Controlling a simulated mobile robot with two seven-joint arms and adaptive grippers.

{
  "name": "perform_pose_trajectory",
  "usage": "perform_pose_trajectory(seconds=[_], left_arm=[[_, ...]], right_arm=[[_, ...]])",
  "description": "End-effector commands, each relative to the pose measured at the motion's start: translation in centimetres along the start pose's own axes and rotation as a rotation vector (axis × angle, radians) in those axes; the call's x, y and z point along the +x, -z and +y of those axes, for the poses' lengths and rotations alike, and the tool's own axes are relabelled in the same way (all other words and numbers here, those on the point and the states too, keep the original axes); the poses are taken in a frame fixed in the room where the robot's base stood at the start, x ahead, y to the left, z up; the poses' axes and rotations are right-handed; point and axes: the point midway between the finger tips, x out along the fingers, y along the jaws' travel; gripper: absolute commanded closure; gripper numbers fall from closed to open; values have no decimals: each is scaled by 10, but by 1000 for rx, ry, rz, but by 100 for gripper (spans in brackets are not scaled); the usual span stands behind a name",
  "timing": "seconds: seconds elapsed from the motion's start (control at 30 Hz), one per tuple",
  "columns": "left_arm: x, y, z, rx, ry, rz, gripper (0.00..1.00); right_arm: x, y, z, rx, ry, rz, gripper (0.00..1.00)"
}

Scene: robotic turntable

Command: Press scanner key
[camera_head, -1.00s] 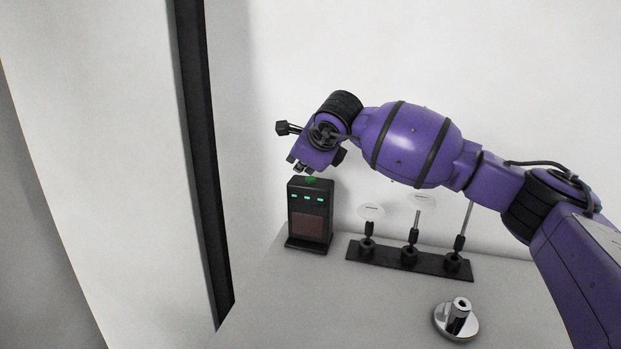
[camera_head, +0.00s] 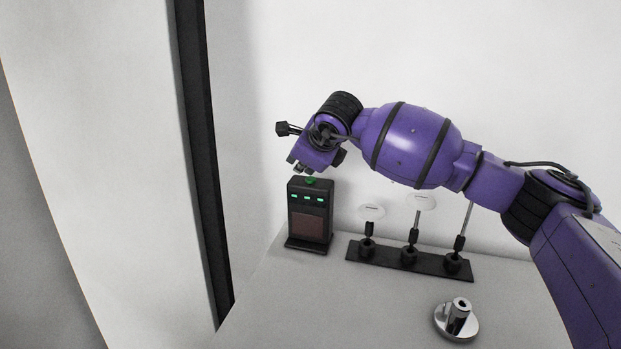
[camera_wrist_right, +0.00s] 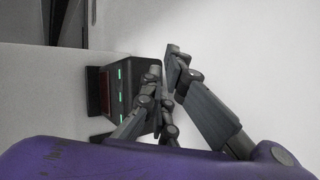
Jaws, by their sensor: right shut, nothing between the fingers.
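The scanner (camera_head: 309,217) is an upright black box with a row of green lights and a dark reddish panel on its front. A green key (camera_head: 312,180) sits on its top. My right gripper (camera_head: 299,167) points down just above the scanner's top, a little left of the key; the fingers look apart from the key. In the right wrist view, the shut, empty fingers (camera_wrist_right: 168,66) are beside the scanner's top, and the scanner (camera_wrist_right: 104,92) is partly hidden behind them. I cannot make out the key there. My left gripper is not in view.
A black rack (camera_head: 391,260) with several upright holders stands right of the scanner; two of them carry white discs. A shiny metal round piece with a post (camera_head: 457,319) is at the front right. The grey tabletop (camera_head: 330,300) is clear in front of the scanner.

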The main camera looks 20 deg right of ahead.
Motion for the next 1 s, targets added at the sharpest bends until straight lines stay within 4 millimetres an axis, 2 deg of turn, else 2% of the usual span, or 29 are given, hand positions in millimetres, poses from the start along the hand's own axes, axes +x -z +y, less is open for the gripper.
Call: perform_pose_trajectory(seconds=[0.2, 0.77, 1.0], left_arm=[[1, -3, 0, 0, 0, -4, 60], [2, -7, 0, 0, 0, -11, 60], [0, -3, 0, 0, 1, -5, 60]], right_arm=[[6, 4, 4, 0, -1, 1, 100], [7, 5, 6, 0, -1, 1, 100], [3, 2, 3, 0, 0, 0, 100]])
